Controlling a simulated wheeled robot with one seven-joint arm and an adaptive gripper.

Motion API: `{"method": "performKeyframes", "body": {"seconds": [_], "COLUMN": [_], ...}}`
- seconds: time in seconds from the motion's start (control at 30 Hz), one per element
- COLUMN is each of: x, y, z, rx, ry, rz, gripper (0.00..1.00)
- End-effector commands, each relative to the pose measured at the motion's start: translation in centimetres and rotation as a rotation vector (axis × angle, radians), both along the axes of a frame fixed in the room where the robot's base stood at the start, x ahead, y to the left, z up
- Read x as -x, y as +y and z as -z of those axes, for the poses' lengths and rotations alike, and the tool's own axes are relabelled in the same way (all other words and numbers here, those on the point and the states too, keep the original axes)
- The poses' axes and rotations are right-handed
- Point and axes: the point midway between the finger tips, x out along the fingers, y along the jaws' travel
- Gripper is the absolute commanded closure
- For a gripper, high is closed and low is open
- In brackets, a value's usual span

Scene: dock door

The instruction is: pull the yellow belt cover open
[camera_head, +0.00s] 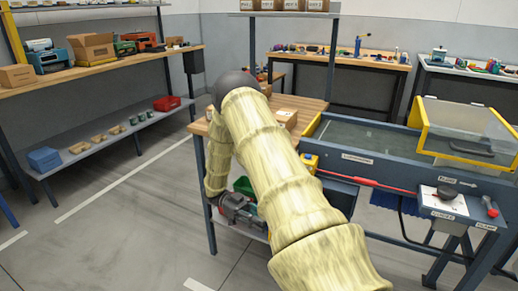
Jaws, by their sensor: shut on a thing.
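The yellow belt cover (423,128) is a clear hood with a yellow frame, at the right over the belt of the dark blue conveyor (345,160). It stands raised at its left side, and its right end is cut off by the picture edge. My arm rises through the middle, bends at a dark elbow and comes down on the left. My gripper (257,226) is at the arm's low end, near the table's lower shelf, well left of the cover and apart from it. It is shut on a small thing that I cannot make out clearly.
A wooden table (305,104) with boxes stands behind my arm. A control panel (440,200) with a dark knob is at the conveyor's front right, near a red rod (375,183). Shelves (110,75) line the left. The floor (115,235) at lower left is clear.

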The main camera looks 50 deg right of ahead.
Motion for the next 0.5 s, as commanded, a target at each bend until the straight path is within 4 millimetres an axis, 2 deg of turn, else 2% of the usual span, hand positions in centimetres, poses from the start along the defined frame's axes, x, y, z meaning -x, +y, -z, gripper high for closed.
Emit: {"method": "performKeyframes", "body": {"seconds": [0.37, 0.4, 0.5], "x": [0.02, 0.03, 0.04], "y": [-0.17, -0.18, -0.16], "z": [0.05, 0.05, 0.04], "rx": [0.002, 0.002, 0.002], "ry": [0.000, 0.000, 0.000], "rz": [0.001, 0.001, 0.002], "gripper": [1.00, 0.72, 0.57]}}
